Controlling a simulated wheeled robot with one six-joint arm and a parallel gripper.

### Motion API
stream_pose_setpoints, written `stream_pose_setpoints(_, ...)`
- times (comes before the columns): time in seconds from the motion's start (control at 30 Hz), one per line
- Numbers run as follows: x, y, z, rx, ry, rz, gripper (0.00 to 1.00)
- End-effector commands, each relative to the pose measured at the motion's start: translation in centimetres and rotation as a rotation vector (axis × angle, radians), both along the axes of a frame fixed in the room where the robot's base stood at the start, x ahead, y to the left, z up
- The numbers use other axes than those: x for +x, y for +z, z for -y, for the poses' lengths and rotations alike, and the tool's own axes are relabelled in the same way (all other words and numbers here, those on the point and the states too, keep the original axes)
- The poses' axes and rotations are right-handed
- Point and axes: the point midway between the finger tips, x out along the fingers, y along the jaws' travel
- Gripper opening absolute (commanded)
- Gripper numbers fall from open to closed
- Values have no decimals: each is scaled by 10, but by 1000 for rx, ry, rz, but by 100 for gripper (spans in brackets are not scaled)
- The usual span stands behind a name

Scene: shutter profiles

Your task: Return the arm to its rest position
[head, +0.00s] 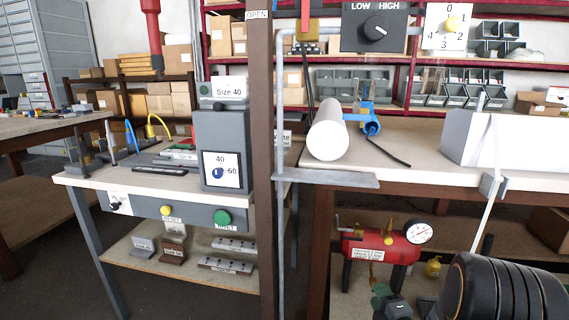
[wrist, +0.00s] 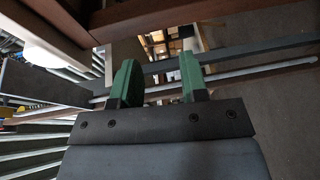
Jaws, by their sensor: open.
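My gripper (wrist: 158,82) shows in the wrist view, with two green fingers standing apart and nothing between them. Behind the fingers are a dark grey bar (wrist: 240,55), a thin pale rod and dark floor. My arm's pose is mostly hidden.
A workbench with a grey Size 40 unit (head: 221,145) stands left of a brown post (head: 262,170). A white roll (head: 328,130) lies on the right bench.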

Motion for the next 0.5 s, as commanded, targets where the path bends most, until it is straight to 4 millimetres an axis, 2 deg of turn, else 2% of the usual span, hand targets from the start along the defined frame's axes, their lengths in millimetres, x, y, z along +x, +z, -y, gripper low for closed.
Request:
stream_pose_setpoints(0.03, 2, 12, -2, 7, -3, -15, 40)
stream_pose_setpoints(0.17, 5, 33, -2, 37, -32, -72, 40)
stream_pose_setpoints(0.37, 8, 77, -2, 114, -111, -191, 40)
stream_pose_setpoints(0.47, 8, 109, -2, 175, -171, -263, 40)
stream_pose_setpoints(0.5, 7, 125, -2, 207, -203, -297, 40)
